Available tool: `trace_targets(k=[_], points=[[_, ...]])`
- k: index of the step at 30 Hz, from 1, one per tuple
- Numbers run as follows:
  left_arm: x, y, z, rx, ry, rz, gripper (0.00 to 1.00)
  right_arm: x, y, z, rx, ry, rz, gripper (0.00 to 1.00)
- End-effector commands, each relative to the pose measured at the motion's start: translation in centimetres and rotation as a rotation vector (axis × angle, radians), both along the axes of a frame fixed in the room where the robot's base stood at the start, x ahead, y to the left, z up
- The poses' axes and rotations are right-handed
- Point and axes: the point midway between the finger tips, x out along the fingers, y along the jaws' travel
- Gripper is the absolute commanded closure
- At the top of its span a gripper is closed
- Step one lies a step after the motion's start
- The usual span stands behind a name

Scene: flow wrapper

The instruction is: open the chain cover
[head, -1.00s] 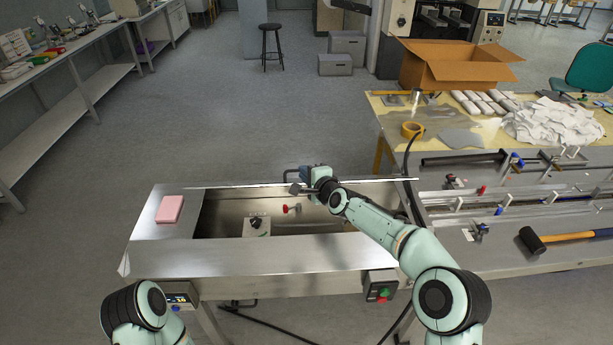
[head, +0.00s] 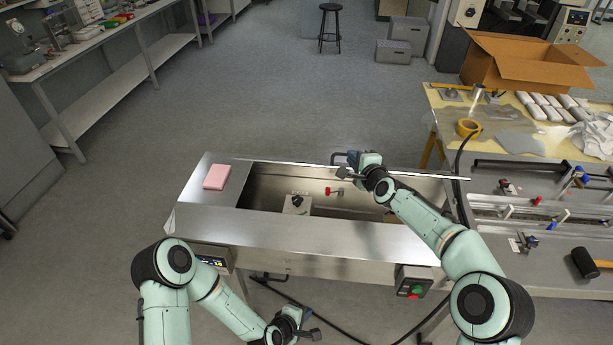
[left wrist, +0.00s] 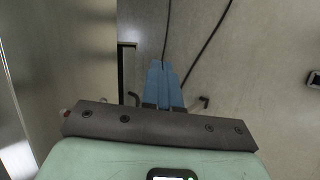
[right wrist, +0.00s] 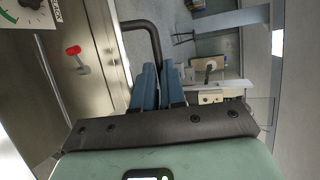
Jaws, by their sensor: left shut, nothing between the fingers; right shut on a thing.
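The chain cover (head: 420,176) shows in the head view as a thin bright edge along the back rim of the machine's open trough; it looks raised, seen nearly edge-on. Its black handle (head: 337,158) sticks out at the back, and the handle also shows in the right wrist view (right wrist: 152,32). My right gripper (head: 352,160) is shut on this handle; its blue fingers (right wrist: 158,80) close around the bar's end. My left gripper (head: 310,325) is shut and empty, low in front of the machine; its blue fingers (left wrist: 165,75) lie together above the floor.
The open trough (head: 260,190) holds a red-knobbed lever (head: 334,191) and a small white box (head: 296,204). A pink block (head: 217,177) lies on the left end plate. A control box (head: 413,281) hangs on the front. A hammer (head: 585,263) lies on the right. Cables cross the floor.

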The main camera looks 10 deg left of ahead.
Motion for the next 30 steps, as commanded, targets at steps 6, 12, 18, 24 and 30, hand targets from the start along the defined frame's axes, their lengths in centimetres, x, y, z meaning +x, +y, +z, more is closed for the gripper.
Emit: trace_targets(k=[6, 12, 18, 24, 30], points=[[7.9, 0.4, 9.2, -0.452, -0.224, 0.446, 1.00, 0.1, -0.1, 0.6, 0.005, -0.013, -0.006, 1.00], [12.0, 2.1, 18.0, -0.940, -0.403, 0.717, 1.00, 0.2, -0.1, 0.7, 0.005, -0.013, -0.006, 1.00], [13.2, 3.7, 23.8, -1.298, -0.506, 0.827, 1.00, 0.2, -0.1, 0.7, 0.006, -0.013, -0.006, 1.00], [13.9, 4.3, 25.7, -1.426, -0.535, 0.849, 1.00, 0.2, -0.1, 0.7, 0.006, -0.013, -0.006, 1.00], [16.8, 4.6, 26.1, -1.428, -0.539, 0.851, 1.00, 0.2, -0.1, 0.7, 0.006, -0.013, -0.006, 1.00]])
